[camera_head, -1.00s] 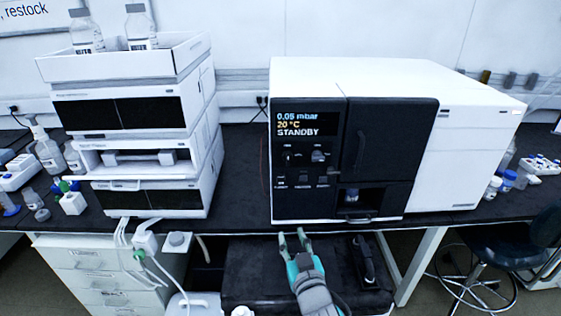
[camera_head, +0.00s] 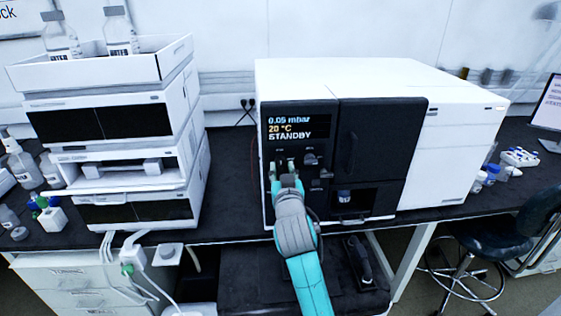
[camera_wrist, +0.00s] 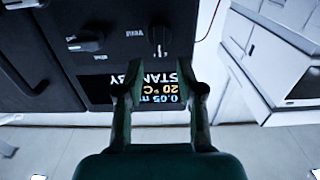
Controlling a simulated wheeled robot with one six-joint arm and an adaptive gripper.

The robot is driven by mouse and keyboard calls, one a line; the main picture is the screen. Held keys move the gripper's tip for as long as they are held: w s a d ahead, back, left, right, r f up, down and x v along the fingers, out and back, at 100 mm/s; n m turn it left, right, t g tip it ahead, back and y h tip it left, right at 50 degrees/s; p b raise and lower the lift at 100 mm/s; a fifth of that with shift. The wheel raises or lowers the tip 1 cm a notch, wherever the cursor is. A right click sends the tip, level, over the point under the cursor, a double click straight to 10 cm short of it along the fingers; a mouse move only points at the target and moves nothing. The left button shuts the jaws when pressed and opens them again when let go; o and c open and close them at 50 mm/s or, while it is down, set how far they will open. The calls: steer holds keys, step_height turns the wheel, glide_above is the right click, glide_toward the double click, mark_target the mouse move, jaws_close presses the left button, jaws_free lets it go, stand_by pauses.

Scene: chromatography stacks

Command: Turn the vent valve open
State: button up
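Two dark knobs sit on the black front panel (camera_head: 325,205) of the white instrument. In the wrist view, which is upside down, one knob (camera_wrist: 158,38) lies just beyond my fingertips and another knob (camera_wrist: 88,40) lies to its left. A label that looks like "Vent" sits between them; I cannot tell which knob it names. My gripper (camera_head: 282,168) is at the panel's left part, below the display (camera_head: 290,127) reading 0.05 mbar, 20 °C, STANDBY. The wrist view shows my gripper (camera_wrist: 160,72) open, its fingers apart with nothing between them. Contact with a knob cannot be seen.
A stacked white instrument (camera_head: 120,125) with bottles on top stands to the left. The panel has a recessed bay (camera_head: 353,201) at lower right. A black stool (camera_head: 490,235) stands to the right. The bench front (camera_head: 230,228) before the instruments is mostly clear.

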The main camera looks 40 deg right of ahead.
mark_target(281, 160)
steer(key=shift+x, duration=2.3)
jaws_close()
